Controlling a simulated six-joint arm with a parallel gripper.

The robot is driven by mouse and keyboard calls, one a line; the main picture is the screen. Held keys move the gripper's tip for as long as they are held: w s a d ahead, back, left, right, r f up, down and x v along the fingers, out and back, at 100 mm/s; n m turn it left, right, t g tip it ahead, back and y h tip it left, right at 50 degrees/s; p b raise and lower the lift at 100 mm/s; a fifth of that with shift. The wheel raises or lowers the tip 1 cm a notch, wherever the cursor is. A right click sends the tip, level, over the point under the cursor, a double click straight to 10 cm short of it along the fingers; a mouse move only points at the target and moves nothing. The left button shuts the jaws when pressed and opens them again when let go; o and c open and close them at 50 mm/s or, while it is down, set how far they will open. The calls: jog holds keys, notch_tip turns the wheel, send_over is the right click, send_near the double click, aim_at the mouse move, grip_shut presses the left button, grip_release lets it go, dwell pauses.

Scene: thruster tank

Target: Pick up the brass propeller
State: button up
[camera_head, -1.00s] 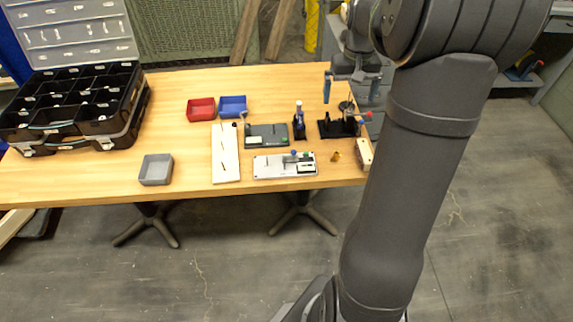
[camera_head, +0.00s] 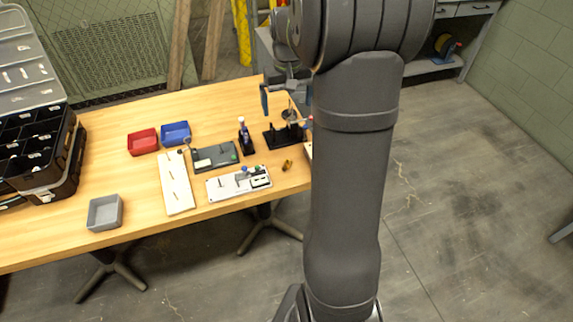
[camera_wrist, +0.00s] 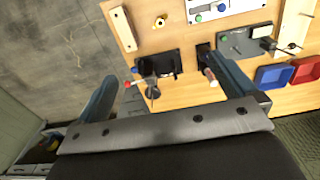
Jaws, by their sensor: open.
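The small brass propeller (camera_head: 287,165) lies on the wooden table near its front right edge, right of the white plate. It also shows at the top of the wrist view (camera_wrist: 160,22). My gripper (camera_head: 285,107) is in the air above the far right part of the table, behind and above the propeller and apart from it. In the wrist view my gripper (camera_wrist: 162,68) has its two blue fingers spread wide with nothing held between them. The arm hides part of the table's right end.
A black stand (camera_head: 272,138) with a thin post and a bottle in a holder (camera_head: 246,146) stand close behind the propeller. A white plate (camera_head: 222,190) with knobs lies left. A wooden block (camera_wrist: 124,28) lies near the table edge. Red (camera_head: 142,141) and blue (camera_head: 175,133) bins sit farther left.

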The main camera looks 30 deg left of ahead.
jog(key=c, duration=1.2)
jog(key=shift+c, duration=0.2)
jog(key=n, duration=0.6)
send_over(285, 161)
notch_tip(285, 161, down, 6)
jog(key=shift+n, duration=0.3)
notch_tip(285, 161, down, 12)
jog(key=shift+r, duration=0.15)
jog(key=shift+w+d+f, duration=0.1)
jog(key=shift+d+f, duration=0.05)
jog(key=shift+f, duration=1.2)
jog(key=shift+w+d+f, duration=0.1)
jog(key=shift+d+f, duration=0.05)
jog(key=shift+f, duration=1.15)
